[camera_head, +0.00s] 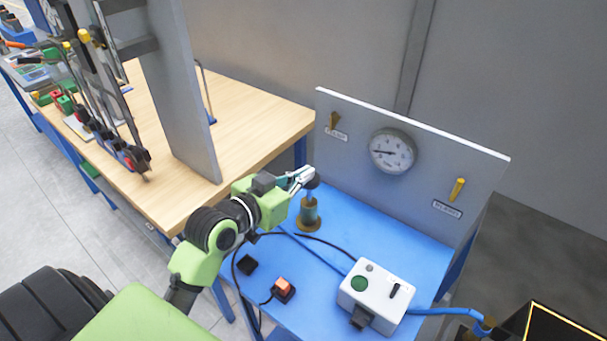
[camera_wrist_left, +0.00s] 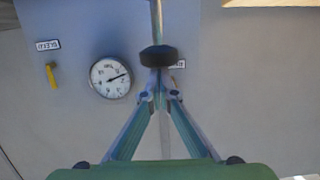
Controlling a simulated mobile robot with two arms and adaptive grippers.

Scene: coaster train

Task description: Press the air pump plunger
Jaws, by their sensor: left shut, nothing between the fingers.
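The air pump (camera_head: 309,214) stands upright on the blue table, with a brass-coloured base and a dark round plunger knob (camera_head: 313,181) on top. My left gripper (camera_head: 306,174) is shut and empty, its fingertips right at the knob. In the left wrist view the dark knob (camera_wrist_left: 157,56) shows just beyond the closed fingertips (camera_wrist_left: 158,84); I cannot tell if they touch it. The pressure gauge (camera_head: 392,151) is on the grey panel behind, and it also shows in the left wrist view (camera_wrist_left: 110,78). My right gripper is not in view.
A white control box (camera_head: 376,298) and an orange switch (camera_head: 284,288) with cables sit on the blue table (camera_head: 406,248). The grey panel (camera_head: 440,171) with yellow levers rises close behind the pump. A wooden table (camera_head: 250,125) with an upright board stands at the left.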

